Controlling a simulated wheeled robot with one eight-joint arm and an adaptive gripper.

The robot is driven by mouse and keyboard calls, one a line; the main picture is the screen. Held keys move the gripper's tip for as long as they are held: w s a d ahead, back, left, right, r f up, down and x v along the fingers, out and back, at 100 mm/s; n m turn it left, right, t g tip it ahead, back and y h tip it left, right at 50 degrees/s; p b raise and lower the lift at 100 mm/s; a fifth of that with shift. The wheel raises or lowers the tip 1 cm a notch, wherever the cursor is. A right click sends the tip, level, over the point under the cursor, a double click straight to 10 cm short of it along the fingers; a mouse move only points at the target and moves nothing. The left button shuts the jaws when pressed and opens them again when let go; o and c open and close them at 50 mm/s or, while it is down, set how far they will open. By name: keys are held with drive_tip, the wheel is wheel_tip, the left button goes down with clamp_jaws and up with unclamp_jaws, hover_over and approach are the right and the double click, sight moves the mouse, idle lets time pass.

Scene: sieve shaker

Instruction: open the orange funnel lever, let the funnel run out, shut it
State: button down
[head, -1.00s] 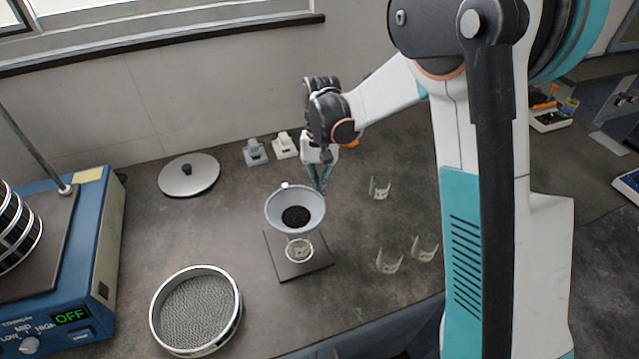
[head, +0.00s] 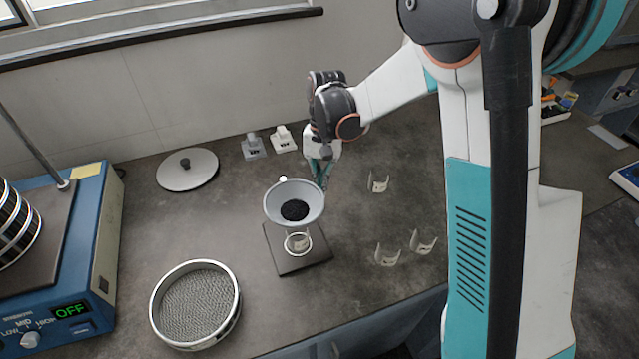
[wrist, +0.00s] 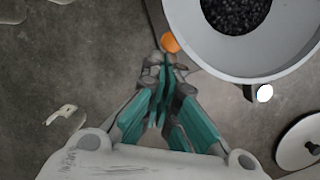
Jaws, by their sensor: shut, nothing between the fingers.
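The grey funnel (head: 280,208) stands on its stand over a dark base plate (head: 318,258) and holds black grains (head: 294,210). A clear beaker (head: 298,243) sits below it. In the wrist view the funnel rim (wrist: 200,50) fills the top right, with the black grains (wrist: 237,12) inside. The orange lever's round end (wrist: 170,42) shows beside the funnel, just beyond my fingertips. My gripper (wrist: 163,68) is shut and empty, its tips close to the orange end; I cannot tell whether they touch. In the head view my gripper (head: 321,180) is behind and right of the funnel, and the lever is hidden.
A sieve (head: 196,305) lies front left of the funnel, and a round lid (head: 187,170) lies behind it. The blue shaker (head: 95,240) at left reads OFF. Several small clear holders (head: 423,243) stand to the right. Two small blocks (head: 283,139) stand near the wall.

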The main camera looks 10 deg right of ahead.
drive_tip(key=shift+s+d, duration=0.1)
drive_tip(key=shift+s, duration=0.05)
drive_tip(key=s+d+m+t+y, duration=0.1)
drive_tip(key=s+d+m, duration=0.1)
drive_tip(key=s+m, duration=0.5)
drive_tip(key=m, duration=0.2)
drive_tip(key=shift+s+d+m+t+y, duration=0.3)
drive_tip(key=shift+s+d+m, duration=0.05)
drive_tip(key=shift+s+m, duration=0.05)
drive_tip(key=shift+a, duration=0.1)
drive_tip(key=shift+w+a, duration=0.5)
drive_tip(key=shift+w, duration=0.05)
idle(0.3)
